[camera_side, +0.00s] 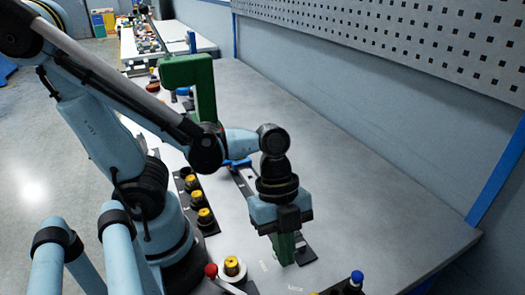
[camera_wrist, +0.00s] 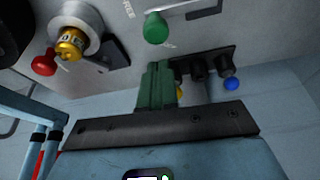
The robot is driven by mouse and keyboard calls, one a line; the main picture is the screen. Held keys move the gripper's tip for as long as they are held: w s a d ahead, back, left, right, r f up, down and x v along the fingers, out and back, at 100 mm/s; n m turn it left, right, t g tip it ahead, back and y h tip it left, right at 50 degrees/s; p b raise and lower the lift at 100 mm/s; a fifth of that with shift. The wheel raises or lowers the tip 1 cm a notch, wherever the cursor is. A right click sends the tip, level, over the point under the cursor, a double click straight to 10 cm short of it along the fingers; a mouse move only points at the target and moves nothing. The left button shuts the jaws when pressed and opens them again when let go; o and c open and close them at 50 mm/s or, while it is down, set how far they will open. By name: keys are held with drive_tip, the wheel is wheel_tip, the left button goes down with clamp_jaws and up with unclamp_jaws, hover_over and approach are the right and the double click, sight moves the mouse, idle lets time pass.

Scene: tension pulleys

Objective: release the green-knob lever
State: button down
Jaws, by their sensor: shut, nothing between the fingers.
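The green knob (camera_wrist: 155,27) of the lever shows at the top middle of the wrist view, ahead of my fingertips. My gripper (camera_wrist: 156,66) has green fingers that are shut together with nothing between them. A visible gap separates the fingertips from the knob in that view. In the side view my gripper (camera_side: 287,258) points down low over the bench at the right of my arm. I cannot make out the green knob in the side view; my gripper may hide it.
A red knob (camera_wrist: 43,62) and a yellow pulley (camera_wrist: 70,42) stand left in the wrist view. A blue knob (camera_wrist: 231,84) on a dark bracket is at right. Yellow pulleys (camera_side: 196,200) line the bench (camera_side: 370,200). A green frame (camera_side: 205,90) stands behind. The bench's right side is clear.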

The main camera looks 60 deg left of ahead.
drive_tip(key=shift+s+d+r, duration=0.1)
drive_tip(key=shift+d, duration=0.5)
drive_tip(key=shift+s+d+r, duration=0.1)
drive_tip(key=shift+d, duration=0.45)
drive_tip(key=v, duration=1)
drive_tip(key=shift+w, duration=0.2)
drive_tip(key=shift+a, duration=0.15)
drive_tip(key=w+a+f+n+t+y, duration=0.1)
drive_tip(key=w+a+n+t+y, duration=0.3)
drive_tip(key=n, duration=1.4)
drive_tip(key=w+a+t, duration=0.3)
drive_tip(key=w+a, duration=0.2)
drive_tip(key=a, duration=0.1)
drive_tip(key=shift+w+a+f+n, duration=0.15)
drive_tip(key=shift+a+f+n, duration=0.05)
drive_tip(key=shift+f+n, duration=0.2)
